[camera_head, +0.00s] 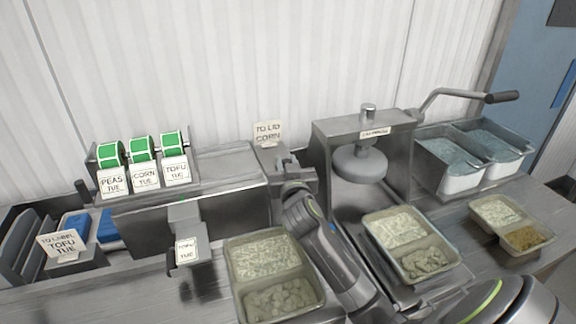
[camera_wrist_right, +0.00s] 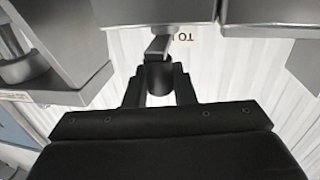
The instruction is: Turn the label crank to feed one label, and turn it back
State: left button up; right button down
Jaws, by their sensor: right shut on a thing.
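The label dispenser (camera_head: 235,190) is a grey metal box with three green label rolls (camera_head: 142,149) on top, tagged peas, corn and tofu. A white tofu label (camera_head: 187,251) shows at its front outlet. My right gripper (camera_head: 291,180) is at the dispenser's right end, with its arm coming up from the lower right. In the right wrist view, my right gripper (camera_wrist_right: 160,88) is shut on the dark crank knob (camera_wrist_right: 159,78), which sits between its fingers on a grey crank arm (camera_wrist_right: 157,47). The crank is mostly hidden in the head view. My left gripper is not in view.
A two-part filled tray (camera_head: 232,275) stands in front of the dispenser. Another tray (camera_head: 447,269) sits by the lid press (camera_head: 318,140), right of my arm. A small filled tray (camera_head: 518,228) and steel bins (camera_head: 448,178) are farther right. A sign (camera_head: 267,132) stands behind.

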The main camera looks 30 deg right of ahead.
jog(key=c, duration=1.2)
grip_release()
jog(key=shift+c, duration=0.2)
jog(key=shift+s+a, duration=0.15)
jog(key=shift+s, duration=0.1)
jog(key=b+v, duration=0.4)
jog(key=v, duration=1.2)
jog(key=shift+s, duration=0.4)
